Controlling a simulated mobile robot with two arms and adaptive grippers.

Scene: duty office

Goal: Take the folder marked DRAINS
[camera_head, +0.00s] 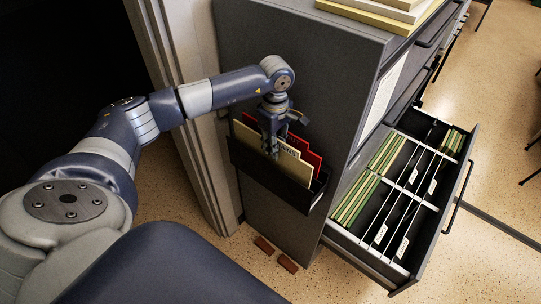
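My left gripper (271,142) points down at a black wall pocket (268,178) on the side of the grey cabinet. Its fingers are at the top of a cream folder (295,168) in the front of the pocket. The cream folder carries dark lettering, too small and partly covered to read surely. A red folder (312,157) stands behind it, and another cream edge (243,134) shows left of the fingers. I cannot tell whether the fingers are closed on the folder. My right gripper is out of view.
The grey cabinet (240,50) has an open drawer (448,205) at the right with green-edged files (357,200) and white dividers. Folders or boxes (375,14) lie on its top. Two small reddish-brown pieces (288,263) are on the speckled floor. A pale upright panel stands left.

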